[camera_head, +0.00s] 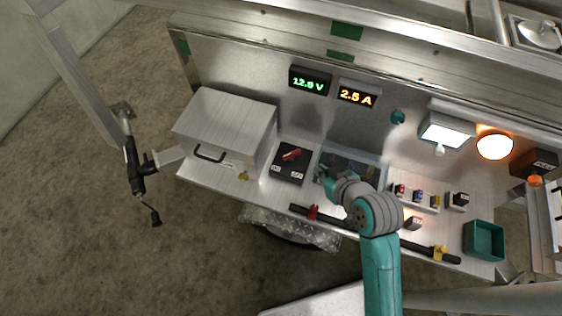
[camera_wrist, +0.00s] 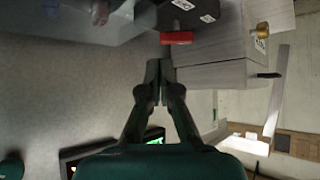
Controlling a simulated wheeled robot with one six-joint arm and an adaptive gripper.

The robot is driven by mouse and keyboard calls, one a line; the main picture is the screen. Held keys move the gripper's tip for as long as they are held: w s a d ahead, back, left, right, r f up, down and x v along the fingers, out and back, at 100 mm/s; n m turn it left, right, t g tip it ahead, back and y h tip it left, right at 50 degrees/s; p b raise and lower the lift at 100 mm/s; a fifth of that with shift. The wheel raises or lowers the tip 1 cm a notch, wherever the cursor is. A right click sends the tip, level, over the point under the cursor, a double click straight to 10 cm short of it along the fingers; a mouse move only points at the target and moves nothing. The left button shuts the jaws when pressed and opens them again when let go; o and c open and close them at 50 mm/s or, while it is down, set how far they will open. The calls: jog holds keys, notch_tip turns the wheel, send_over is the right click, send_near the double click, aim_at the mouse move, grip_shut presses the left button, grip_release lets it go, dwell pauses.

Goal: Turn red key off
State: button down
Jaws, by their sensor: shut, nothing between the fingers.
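The red key (camera_head: 291,155) sits on top of a black switch box (camera_head: 287,175) on the metal bench. Its handle lies nearly sideways, with its right end a little higher. Two white labels on the box are too small to read surely. In the wrist view the red key (camera_wrist: 176,38) shows just beyond my fingertips, slightly right, with the black box (camera_wrist: 186,14) behind it. My gripper (camera_wrist: 160,68) is shut and empty, apparently close to the key but not gripping it. In the head view my gripper (camera_head: 321,173) is right of the switch box, partly hidden by my wrist.
A metal case (camera_head: 225,125) with a black handle stands left of the switch box. A clear-topped box (camera_head: 352,163) is on the right, behind my wrist. Displays read 12.5 V (camera_head: 309,82) and 2.5 A (camera_head: 357,96). A teal bin (camera_head: 484,240) stands far right.

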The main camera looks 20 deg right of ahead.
aim_at(299, 153)
jog(key=x, duration=0.3)
jog(key=a+x, duration=0.1)
jog(key=x, duration=0.6)
jog(key=shift+w+a+r, duration=0.15)
jog(key=shift+w+a, duration=0.05)
jog(key=shift+w, duration=0.15)
jog(key=shift+w+d+n+g+y, duration=0.15)
jog(key=shift+d+n+g+y, duration=0.1)
jog(key=shift+n+y, duration=0.45)
jog(key=shift+w+d+n+g+y, duration=0.15)
jog(key=shift+n+g+y, duration=0.1)
jog(key=shift+n+y, duration=0.4)
jog(key=shift+n, duration=0.35)
jog(key=shift+w+d, duration=0.1)
jog(key=shift+w, duration=0.1)
jog(key=shift+w+d+r, duration=0.1)
jog(key=shift+w+d, duration=0.25)
jog(key=shift+w, duration=0.35)
dwell(0.6)
